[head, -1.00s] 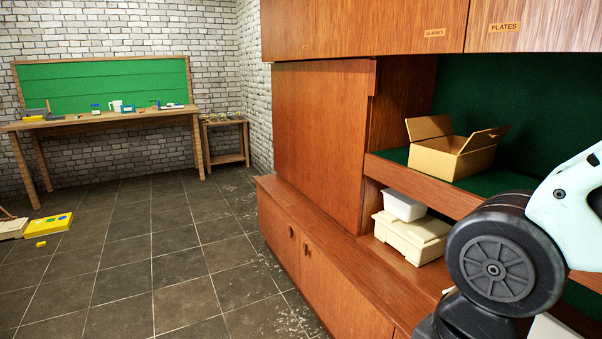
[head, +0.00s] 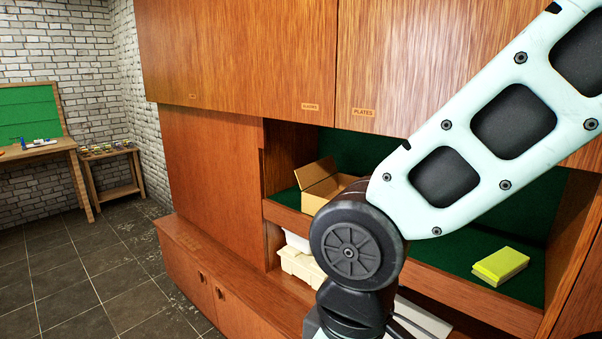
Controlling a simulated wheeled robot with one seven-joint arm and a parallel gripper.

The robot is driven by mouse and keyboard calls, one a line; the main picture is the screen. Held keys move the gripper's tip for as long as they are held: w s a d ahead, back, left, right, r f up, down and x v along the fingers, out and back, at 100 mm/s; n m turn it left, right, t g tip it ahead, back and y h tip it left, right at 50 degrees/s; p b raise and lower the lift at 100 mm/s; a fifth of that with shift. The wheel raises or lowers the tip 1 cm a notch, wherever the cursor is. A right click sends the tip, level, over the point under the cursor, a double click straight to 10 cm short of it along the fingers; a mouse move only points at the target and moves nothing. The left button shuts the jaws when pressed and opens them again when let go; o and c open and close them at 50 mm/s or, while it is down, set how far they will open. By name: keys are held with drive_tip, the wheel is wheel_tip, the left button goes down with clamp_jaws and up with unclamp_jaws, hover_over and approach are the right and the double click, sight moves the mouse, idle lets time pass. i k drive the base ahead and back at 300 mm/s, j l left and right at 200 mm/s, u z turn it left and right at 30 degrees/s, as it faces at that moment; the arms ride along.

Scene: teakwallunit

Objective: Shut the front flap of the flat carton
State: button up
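The flat carton (head: 322,190) is a brown cardboard box on the green-lined shelf of the wall unit in the head view. Its left flap (head: 315,172) stands raised and tilted. My arm covers the carton's right part, so its other flaps are hidden. My arm's elbow is in front of the shelf, to the right of the carton in the picture. My gripper is not in view.
A yellow-green box (head: 500,265) lies on the shelf (head: 455,262) at the right. A cream container (head: 298,264) stands below the carton, partly behind my arm. Cupboards labelled GLASSES and PLATES (head: 430,70) hang above. The floor at left (head: 90,270) is clear.

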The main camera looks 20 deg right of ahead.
sight(307, 176)
drive_tip(key=i+j, duration=1.3)
drive_tip(key=i+j+z, duration=0.3)
drive_tip(key=i+j, duration=0.2)
drive_tip(key=j, duration=0.15)
drive_tip(key=i+j+z, duration=0.15)
drive_tip(key=j, duration=0.2)
drive_tip(key=i+j+z, duration=0.15)
drive_tip(key=i+j, duration=0.15)
drive_tip(key=j+z, duration=0.1)
drive_tip(key=z, duration=1.4)
